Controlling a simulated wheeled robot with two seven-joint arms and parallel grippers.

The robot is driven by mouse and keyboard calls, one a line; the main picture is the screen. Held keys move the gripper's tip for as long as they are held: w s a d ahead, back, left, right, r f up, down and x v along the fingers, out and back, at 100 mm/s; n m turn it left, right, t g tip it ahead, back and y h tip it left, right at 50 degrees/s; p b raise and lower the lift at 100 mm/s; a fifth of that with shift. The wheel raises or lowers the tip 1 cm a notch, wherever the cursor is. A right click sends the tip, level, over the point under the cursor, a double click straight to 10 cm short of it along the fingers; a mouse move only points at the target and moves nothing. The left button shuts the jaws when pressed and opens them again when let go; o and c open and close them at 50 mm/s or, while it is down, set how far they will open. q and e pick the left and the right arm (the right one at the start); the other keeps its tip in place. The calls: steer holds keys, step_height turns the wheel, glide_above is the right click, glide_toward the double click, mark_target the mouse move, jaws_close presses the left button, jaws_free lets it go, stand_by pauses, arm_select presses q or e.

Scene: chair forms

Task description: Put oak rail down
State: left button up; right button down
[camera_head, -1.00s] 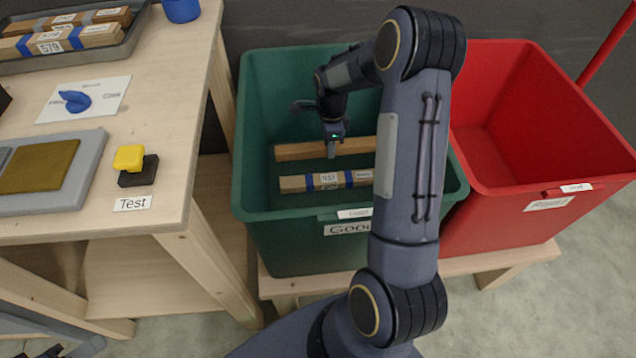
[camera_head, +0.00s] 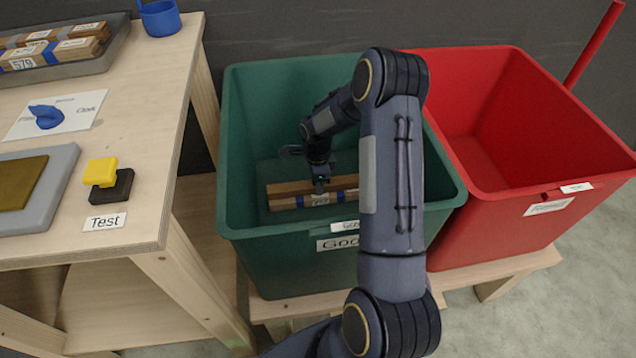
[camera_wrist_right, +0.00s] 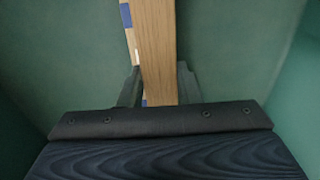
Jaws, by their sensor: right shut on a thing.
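The plain brown oak rail (camera_head: 290,187) is low inside the green bin (camera_head: 236,150), lying across the picture. My right gripper (camera_head: 320,183) reaches down into the bin and is shut on the oak rail; in the right wrist view the rail (camera_wrist_right: 158,45) runs between both fingers. A paler rail with blue bands (camera_head: 285,203) lies in the bin on the near side of the oak rail, close alongside it. In the wrist view it is mostly hidden behind the oak rail. I cannot tell whether the oak rail touches it or the floor. My left gripper is out of view.
A red bin (camera_head: 500,215) stands right of the green one. A wooden table (camera_head: 150,90) at left holds a dark tray of rails, a blue cup (camera_head: 160,18), a yellow-and-black block (camera_head: 105,178) and a Test label. My right arm crosses the green bin's right side.

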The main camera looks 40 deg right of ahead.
steer(key=shift+f, duration=0.25)
steer(key=c, duration=1.1)
jaws_free()
steer(key=shift+o, duration=0.2)
steer(key=shift+r, duration=0.35)
step_height(320, 180, up, 12)
steer(key=p, duration=0.3)
